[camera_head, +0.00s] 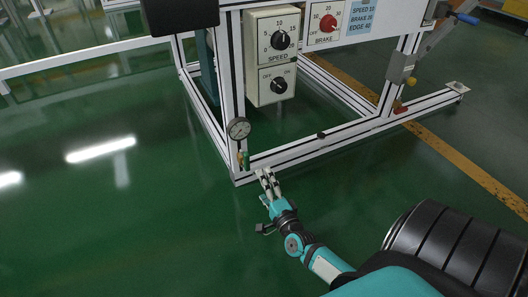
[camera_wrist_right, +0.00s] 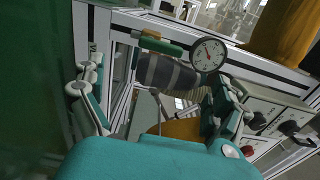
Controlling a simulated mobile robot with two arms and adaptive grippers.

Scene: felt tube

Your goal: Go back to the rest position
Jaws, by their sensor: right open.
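My right gripper (camera_head: 268,183) is open at the lower corner of the machine frame (camera_head: 290,152) in the head view. Its two fingers also show in the right wrist view (camera_wrist_right: 158,100), spread apart on the left and right. A round pressure gauge (camera_head: 239,128) with a small green handle (camera_head: 245,160) below it is just beyond the fingertips. The gauge (camera_wrist_right: 208,55) and the green handle (camera_wrist_right: 162,43) show past the fingers in the wrist view. Nothing is held between the fingers. I cannot tell whether they touch the frame. My left gripper is not in view.
A control box (camera_head: 271,60) with SPEED and OFF/ON knobs hangs on the frame. A red BRAKE knob (camera_head: 328,23) is on the panel to its right. A blue-handled lever (camera_head: 466,18) is at the far right. Green floor (camera_head: 110,220) lies clear at left; a yellow line (camera_head: 470,170) runs at right.

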